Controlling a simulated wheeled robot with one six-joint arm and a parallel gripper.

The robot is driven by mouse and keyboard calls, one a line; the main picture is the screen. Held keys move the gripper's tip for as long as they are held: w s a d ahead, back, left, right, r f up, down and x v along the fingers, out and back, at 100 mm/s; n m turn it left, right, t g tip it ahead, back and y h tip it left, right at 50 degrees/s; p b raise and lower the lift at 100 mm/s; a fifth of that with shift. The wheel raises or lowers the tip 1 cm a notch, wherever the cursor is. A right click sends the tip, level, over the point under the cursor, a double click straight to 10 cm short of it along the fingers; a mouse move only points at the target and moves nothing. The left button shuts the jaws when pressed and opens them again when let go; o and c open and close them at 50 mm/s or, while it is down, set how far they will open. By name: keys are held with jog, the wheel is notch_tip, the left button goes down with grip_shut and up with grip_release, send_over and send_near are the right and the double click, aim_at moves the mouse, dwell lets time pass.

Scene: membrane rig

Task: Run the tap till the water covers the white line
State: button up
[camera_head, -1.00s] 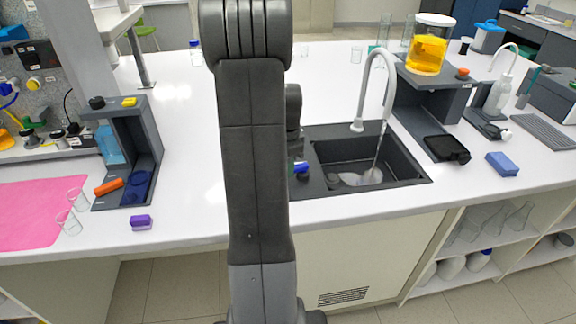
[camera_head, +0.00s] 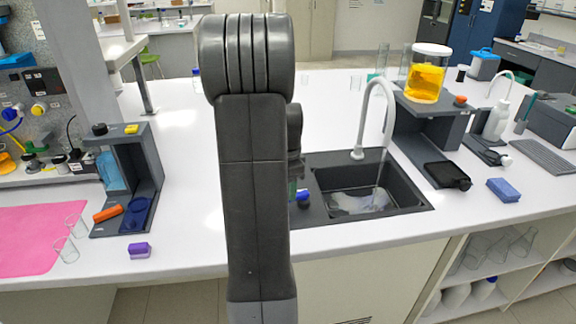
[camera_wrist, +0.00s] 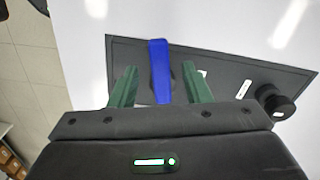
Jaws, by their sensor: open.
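The white curved tap (camera_head: 376,104) stands behind the dark sink (camera_head: 418,198). A thin stream runs from its spout into the basin. Pale, rippled water (camera_head: 358,202) covers part of the basin floor; I cannot make out a white line. The blue tap lever (camera_head: 303,196) sits on the dark rim left of the basin. In the wrist view, the lever (camera_wrist: 160,72) stands between the green fingers of my gripper (camera_wrist: 159,68). The fingers are open, with a gap on each side of the lever. In the head view my arm hides most of the gripper.
In the wrist view, a dark round knob (camera_wrist: 277,101) is right of the fingers.

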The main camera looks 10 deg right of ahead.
notch_tip(320, 180, up, 11)
jog(key=shift+r, duration=0.2)
